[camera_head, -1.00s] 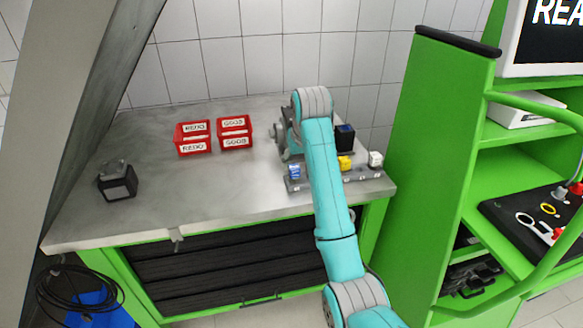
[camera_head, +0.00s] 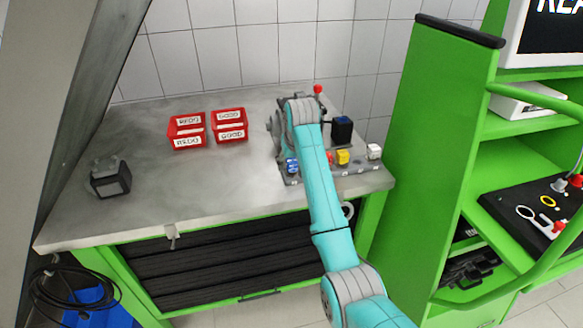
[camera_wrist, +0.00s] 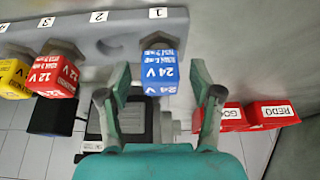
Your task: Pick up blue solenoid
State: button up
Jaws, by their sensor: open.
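The blue solenoid (camera_wrist: 161,73), marked 24 V, sits in the grey rack at the place numbered 1. In the head view the blue solenoid (camera_head: 292,166) is at the rack's left end, beside my arm. My gripper (camera_wrist: 160,80) is open, its two fingers on either side of the blue solenoid in the wrist view. A gap shows between each finger and the solenoid. In the head view my gripper is mostly hidden by the arm.
The red solenoid (camera_wrist: 55,76) and yellow solenoid (camera_wrist: 13,77) stand beside it in the rack (camera_wrist: 105,30). A white one (camera_head: 374,151) is at the rack's right end. Red REDO (camera_head: 187,131) and GOOD (camera_head: 230,126) bins stand left.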

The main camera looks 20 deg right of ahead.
aim_at(292, 160)
jog(key=shift+w+f, duration=0.2)
jog(key=shift+f, duration=0.35)
jog(key=c, duration=1)
jog(key=shift+c, duration=0.2)
jog(key=shift+r, duration=0.1)
notch_tip(292, 160, up, 10)
jog(key=shift+f, duration=0.1)
